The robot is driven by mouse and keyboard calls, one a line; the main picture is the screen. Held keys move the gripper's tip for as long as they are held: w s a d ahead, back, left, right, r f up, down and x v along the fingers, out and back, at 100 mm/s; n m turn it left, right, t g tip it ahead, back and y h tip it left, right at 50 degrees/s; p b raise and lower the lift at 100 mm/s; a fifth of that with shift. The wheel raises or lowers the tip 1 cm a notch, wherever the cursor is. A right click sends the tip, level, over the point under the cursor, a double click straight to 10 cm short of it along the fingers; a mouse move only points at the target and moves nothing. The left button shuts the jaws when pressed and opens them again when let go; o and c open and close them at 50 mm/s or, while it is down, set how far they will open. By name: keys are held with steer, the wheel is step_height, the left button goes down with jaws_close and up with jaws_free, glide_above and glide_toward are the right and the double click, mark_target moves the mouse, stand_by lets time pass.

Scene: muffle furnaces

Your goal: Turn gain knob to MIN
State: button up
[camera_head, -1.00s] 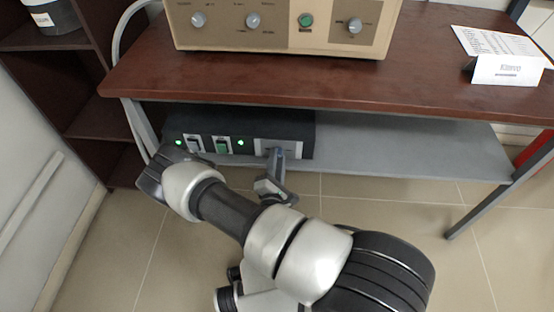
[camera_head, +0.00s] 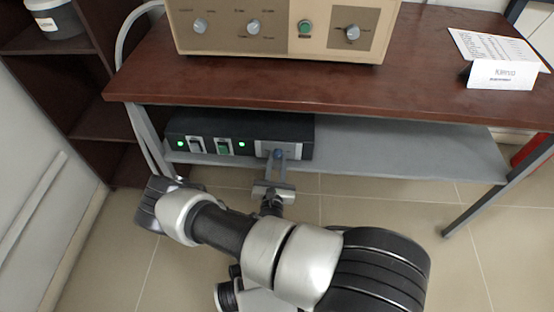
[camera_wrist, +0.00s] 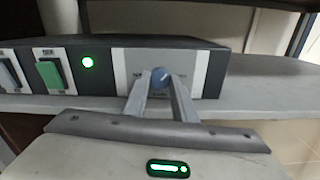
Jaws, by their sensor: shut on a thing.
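A dark box (camera_head: 290,130) stands on the grey lower shelf, with a light panel at the right of its front. A small blue-grey round knob (camera_wrist: 160,78) sits on that panel. My gripper (camera_wrist: 161,86) is in front of the panel, and its two fingers are shut on the knob from either side. In the head view the fingertips (camera_head: 278,156) meet the knob, which is mostly covered. The panel lettering beside the knob is partly hidden by the fingers and too small to read, so I cannot tell the knob's setting.
Left of the knob the box has a green switch (camera_wrist: 50,74), a grey switch (camera_head: 196,146) and lit green lamps (camera_wrist: 88,62). The brown tabletop (camera_head: 270,82) is above, carrying a beige unit (camera_head: 280,45) with knobs. The shelf's right part (camera_head: 410,150) is clear.

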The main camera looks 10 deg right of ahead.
steer(key=n, duration=0.3)
steer(key=shift+s+n, duration=0.1)
steer(key=shift+n, duration=0.3)
steer(key=n, duration=0.3)
steer(key=shift+n+p, duration=0.3)
steer(key=shift+p, duration=0.1)
steer(key=n, duration=0.3)
steer(key=shift+n, duration=0.4)
steer(key=n, duration=0.3)
steer(key=shift+f+n, duration=0.1)
steer(key=shift+n, duration=0.2)
steer(key=n, duration=0.5)
steer(key=shift+b, duration=0.4)
steer(key=n+b, duration=0.1)
steer(key=n, duration=0.5)
steer(key=shift+n, duration=0.3)
steer(key=o, duration=1)
steer(key=shift+o, duration=0.2)
